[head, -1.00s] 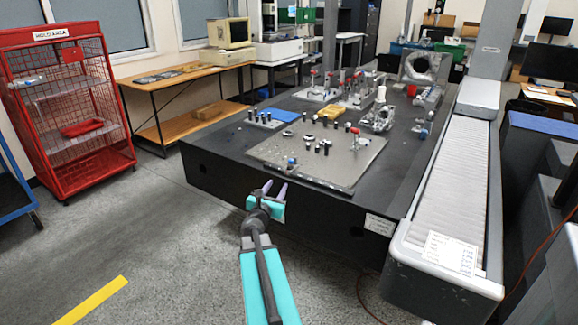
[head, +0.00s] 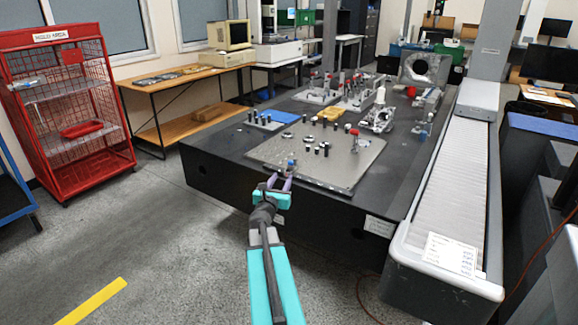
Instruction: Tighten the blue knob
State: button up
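The small blue knob (head: 291,162) stands near the front edge of the grey metal plate (head: 345,172) on the black table.
Several black posts (head: 326,150) and a red-topped clamp (head: 354,140) stand on the plate behind the knob. A blue block (head: 280,115) and a yellow part (head: 329,114) lie farther back. A roller-like grey rail (head: 455,190) runs along the right.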

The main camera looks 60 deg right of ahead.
aim_at(290, 163)
jog(key=shift+p+x, duration=0.45)
jog(key=shift+x, duration=5.55)
jog(key=shift+w, duration=0.1)
grip_shut()
